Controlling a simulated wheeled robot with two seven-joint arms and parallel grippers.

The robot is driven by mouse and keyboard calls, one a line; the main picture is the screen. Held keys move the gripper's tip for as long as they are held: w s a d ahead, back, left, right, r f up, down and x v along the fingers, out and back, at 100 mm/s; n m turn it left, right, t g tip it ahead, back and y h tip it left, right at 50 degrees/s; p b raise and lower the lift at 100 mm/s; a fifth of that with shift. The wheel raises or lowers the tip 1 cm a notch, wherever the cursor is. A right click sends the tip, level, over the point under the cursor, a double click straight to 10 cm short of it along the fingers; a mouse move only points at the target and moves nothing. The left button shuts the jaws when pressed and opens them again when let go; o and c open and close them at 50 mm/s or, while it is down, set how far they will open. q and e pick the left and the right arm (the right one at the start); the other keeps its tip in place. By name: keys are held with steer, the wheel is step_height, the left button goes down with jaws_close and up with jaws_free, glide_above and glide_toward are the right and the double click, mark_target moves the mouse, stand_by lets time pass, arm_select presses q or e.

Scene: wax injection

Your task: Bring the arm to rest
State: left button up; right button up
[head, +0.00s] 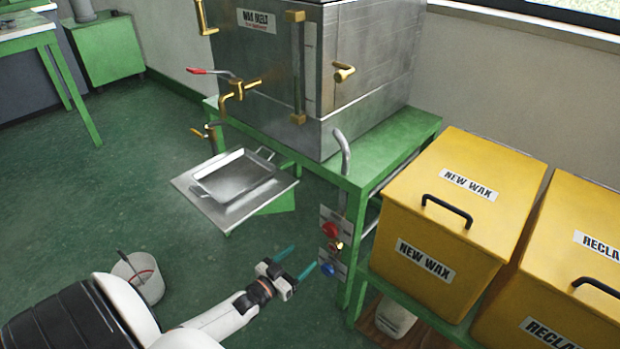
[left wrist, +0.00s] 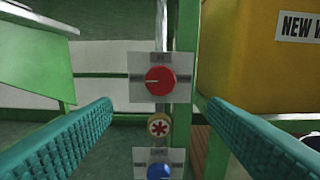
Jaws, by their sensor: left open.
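My left gripper (head: 296,262) reaches in from the lower left in the head view, with its two teal fingers apart and nothing between them. In the left wrist view its fingers (left wrist: 160,135) flank a control panel on a green post. The panel carries a red knob (left wrist: 160,81), a small brass piece with a red star mark (left wrist: 159,126) and a blue knob (left wrist: 159,170). In the head view the same red knob (head: 330,230) and blue knob (head: 328,269) stand just right of the fingertips, apart from them. My right gripper does not show.
A steel wax melt machine (head: 350,70) stands on a green table (head: 390,150). A metal tray (head: 234,177) sits on a shelf before it. Yellow bins (head: 455,210) stand at the right. A white bucket (head: 138,278) is on the floor near my arm.

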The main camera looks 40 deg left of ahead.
arm_select(q)
steer(key=shift+d, duration=0.1)
